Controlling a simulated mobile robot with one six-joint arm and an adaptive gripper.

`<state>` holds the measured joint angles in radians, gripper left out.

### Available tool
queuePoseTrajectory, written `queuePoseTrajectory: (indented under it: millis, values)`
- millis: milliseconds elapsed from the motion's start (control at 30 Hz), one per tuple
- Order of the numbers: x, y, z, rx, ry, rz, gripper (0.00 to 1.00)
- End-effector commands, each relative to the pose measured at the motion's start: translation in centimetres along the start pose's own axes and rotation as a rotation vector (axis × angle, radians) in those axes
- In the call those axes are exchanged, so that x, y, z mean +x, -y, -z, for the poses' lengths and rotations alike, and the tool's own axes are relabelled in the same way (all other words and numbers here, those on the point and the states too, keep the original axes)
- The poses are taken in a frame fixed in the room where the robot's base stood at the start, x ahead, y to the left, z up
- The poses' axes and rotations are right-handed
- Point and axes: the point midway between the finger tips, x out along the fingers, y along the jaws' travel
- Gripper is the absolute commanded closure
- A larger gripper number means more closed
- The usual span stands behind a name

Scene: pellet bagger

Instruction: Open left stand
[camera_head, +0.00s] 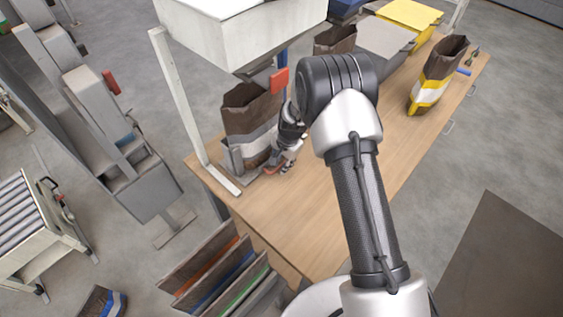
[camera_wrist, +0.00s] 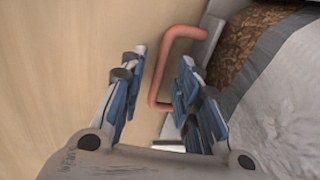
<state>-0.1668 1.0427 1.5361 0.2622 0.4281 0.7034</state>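The left stand (camera_head: 237,158) is a grey metal holder at the left end of the wooden table, under the white hopper. A brown bag with white and grey bands (camera_head: 250,118) stands in it, its top open. In the wrist view the stand's red-orange handle (camera_wrist: 163,62) is a bent bar lying between the two blue-padded fingers of my gripper (camera_wrist: 158,85). The fingers are apart, with a gap visible on the left side of the handle; the right finger is close to it, and contact cannot be told. In the head view my gripper (camera_head: 287,158) is beside the bag's lower right, partly hidden by my arm.
The white hopper (camera_head: 240,30) hangs above the stand, with a white post (camera_head: 178,95) to its left. Another bag (camera_head: 438,75) stands at the table's far right. The table's middle (camera_head: 300,205) is clear. Flat bags are racked below the near edge.

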Motion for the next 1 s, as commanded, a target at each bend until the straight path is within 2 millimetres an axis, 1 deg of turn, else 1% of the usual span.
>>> queuePoseTrajectory:
  millis: [100, 500, 567, 1000]
  values:
    - [-0.03, 0.0, 0.01, 0.0, 0.0, 0.0, 0.7]
    - [-0.04, -0.02, 0.01, 0.0, 0.0, 0.0, 0.97]
    - [-0.04, -0.02, 0.01, 0.0, 0.0, 0.0, 1.0]
    - [-0.04, -0.02, 0.01, 0.0, 0.0, 0.0, 1.0]
